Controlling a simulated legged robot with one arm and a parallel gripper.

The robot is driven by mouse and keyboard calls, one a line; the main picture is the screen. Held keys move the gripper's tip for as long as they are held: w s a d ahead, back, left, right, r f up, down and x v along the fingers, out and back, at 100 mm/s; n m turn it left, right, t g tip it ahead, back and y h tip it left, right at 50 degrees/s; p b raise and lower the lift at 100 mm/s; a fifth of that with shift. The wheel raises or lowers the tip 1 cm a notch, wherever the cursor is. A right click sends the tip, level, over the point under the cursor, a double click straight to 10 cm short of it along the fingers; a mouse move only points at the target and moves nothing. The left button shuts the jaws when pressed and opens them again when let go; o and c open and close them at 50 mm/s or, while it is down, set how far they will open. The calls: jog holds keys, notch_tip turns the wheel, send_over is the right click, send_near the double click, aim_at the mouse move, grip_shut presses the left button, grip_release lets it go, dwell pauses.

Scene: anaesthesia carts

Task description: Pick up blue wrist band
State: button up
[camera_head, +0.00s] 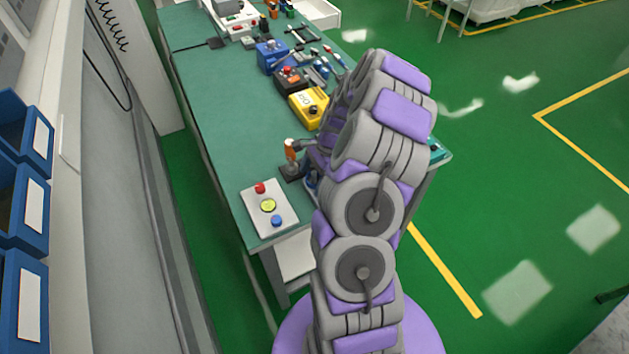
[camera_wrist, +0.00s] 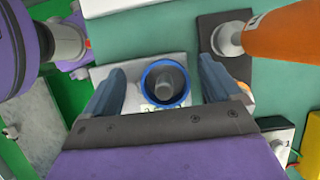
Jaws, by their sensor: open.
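A blue ring-shaped band (camera_wrist: 153,89), which I take to be the wrist band, shows in the middle of the wrist view. It surrounds a grey peg (camera_wrist: 165,84) above a white plate (camera_wrist: 133,68). My gripper (camera_wrist: 160,68) is open, with one grey-blue finger on each side of the band. No clear contact with the band shows, and the exact height gap cannot be told. In the head view my own arm covers the gripper and the band.
An orange-handled tool (camera_head: 291,151) stands on a dark base near the arm; its orange handle (camera_wrist: 287,36) also shows in the wrist view. A button panel (camera_head: 262,221) lies at the near corner of the green table (camera_head: 215,100). Yellow box (camera_head: 308,110) and several tools stand farther back.

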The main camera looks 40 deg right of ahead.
aim_at(317, 180)
jog(key=shift+a+r, duration=0.2)
jog(key=shift+a, duration=0.45)
jog(key=d, duration=0.2)
jog(key=d+f, duration=0.1)
jog(key=d, duration=0.1)
jog(key=c, duration=0.5)
jog(key=shift+d+r, duration=0.1)
jog(key=shift+d, duration=0.1)
jog(key=shift+c, duration=0.6)
jog(key=shift+w+a+r, duration=0.1)
jog(key=shift+a+r, duration=0.05)
jog(key=shift+a, duration=1)
jog(key=c, duration=0.6)
jog(key=shift+d, duration=0.15)
